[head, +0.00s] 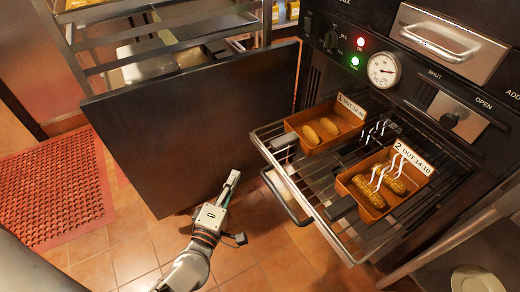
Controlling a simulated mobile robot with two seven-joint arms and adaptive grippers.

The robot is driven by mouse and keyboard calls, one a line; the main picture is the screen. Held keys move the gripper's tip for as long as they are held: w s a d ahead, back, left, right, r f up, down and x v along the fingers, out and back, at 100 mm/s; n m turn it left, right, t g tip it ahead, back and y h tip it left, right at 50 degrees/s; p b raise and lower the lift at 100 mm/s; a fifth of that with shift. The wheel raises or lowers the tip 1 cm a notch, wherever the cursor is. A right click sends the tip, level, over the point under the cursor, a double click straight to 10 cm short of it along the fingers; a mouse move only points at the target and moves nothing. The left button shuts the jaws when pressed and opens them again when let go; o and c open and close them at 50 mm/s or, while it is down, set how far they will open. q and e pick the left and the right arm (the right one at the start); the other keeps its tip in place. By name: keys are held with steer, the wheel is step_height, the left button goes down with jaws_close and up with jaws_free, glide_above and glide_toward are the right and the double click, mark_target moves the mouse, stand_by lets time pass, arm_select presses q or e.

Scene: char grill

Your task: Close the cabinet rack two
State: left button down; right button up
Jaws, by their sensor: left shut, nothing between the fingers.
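The black grill cabinet (330,75) stands at the right with its dark door (190,130) swung wide open to the left. A wire rack (325,190) is pulled out of it. The rack carries a tray labelled 1 (345,118) with two potato-like pieces and a tray labelled 2 (368,205) with steaming grilled pieces. A metal loop handle (290,203) shows below the rack's front edge. I cannot tell which rack is number two. My left gripper (234,177) is shut and empty, in front of the door's lower part and left of the loop handle.
A metal shelf unit (165,40) stands behind the door. A red perforated mat (55,185) lies on the tiled floor at the left. A metal counter with a round plate (478,280) is at the lower right. Floor is clear around my left gripper.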

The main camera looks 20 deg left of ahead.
arm_select(q)
steer(key=f+n, duration=0.1)
steer(key=f, duration=0.1)
steer(key=n+y+b, duration=0.1)
glide_toward(256, 138)
steer(key=w+a, duration=0.2)
steer(key=a, duration=0.1)
steer(key=w+d, duration=0.2)
steer(key=shift+w+f+b, duration=0.15)
steer(key=shift+w+b, duration=0.2)
steer(key=shift+w+d, duration=0.2)
steer(key=shift+w, duration=0.2)
arm_select(e)
steer(key=shift+w+a+r+t, duration=0.3)
steer(key=shift+w+a+r, duration=0.25)
steer(key=shift+a, duration=0.25)
arm_select(q)
steer(key=shift+r, duration=0.2)
arm_select(e)
steer(key=shift+s+d+f, duration=0.1)
steer(key=shift+s, duration=0.05)
